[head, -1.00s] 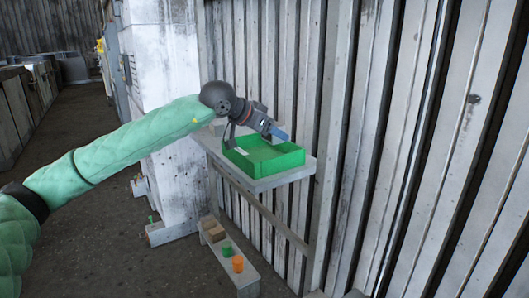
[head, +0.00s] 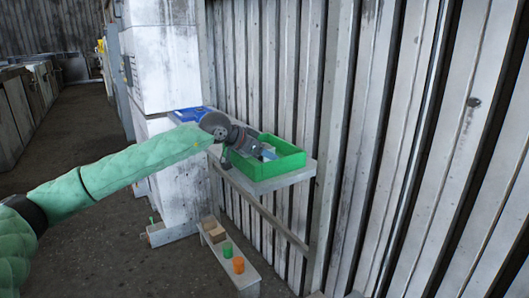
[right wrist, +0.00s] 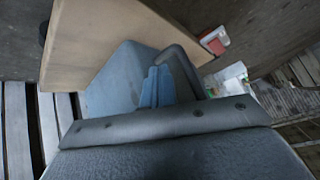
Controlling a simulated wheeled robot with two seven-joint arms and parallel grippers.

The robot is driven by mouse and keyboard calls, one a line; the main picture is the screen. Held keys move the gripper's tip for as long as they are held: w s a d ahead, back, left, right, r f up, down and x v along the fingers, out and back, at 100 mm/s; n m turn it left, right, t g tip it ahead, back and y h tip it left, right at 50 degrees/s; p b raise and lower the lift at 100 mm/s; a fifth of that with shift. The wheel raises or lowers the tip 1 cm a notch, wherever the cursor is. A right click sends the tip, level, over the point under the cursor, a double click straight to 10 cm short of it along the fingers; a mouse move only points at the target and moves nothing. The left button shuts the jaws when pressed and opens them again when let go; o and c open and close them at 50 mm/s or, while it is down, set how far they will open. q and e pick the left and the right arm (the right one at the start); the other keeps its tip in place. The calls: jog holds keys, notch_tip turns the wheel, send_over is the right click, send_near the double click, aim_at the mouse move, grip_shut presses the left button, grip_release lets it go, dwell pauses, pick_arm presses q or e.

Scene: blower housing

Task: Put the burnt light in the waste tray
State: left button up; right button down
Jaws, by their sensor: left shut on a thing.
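A green open tray (head: 283,168) stands on a grey wall shelf; I take it for the waste tray. My left gripper (head: 266,154) reaches from the left over the tray's near left wall, pointing down, with its light-blue tips inside the tray's outline. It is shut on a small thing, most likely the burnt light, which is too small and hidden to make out. Whether it touches the tray floor I cannot tell. In the right wrist view, blue finger parts of my right gripper (right wrist: 152,86) show; its opening is unclear.
A blue tray (head: 188,114) sits at the shelf's far left end. A low bench (head: 229,254) below carries brown blocks (head: 213,229), a green cylinder (head: 227,250) and an orange one (head: 238,264). A corrugated wall (head: 345,120) stands right behind the shelf.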

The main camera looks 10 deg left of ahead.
pick_arm(q)
jog(key=shift+f, duration=0.1)
pick_arm(e)
jog(key=shift+f, duration=0.25)
pick_arm(q)
jog(key=o, duration=1)
pick_arm(e)
jog(key=shift+d, duration=0.1)
jog(key=shift+r, duration=0.1)
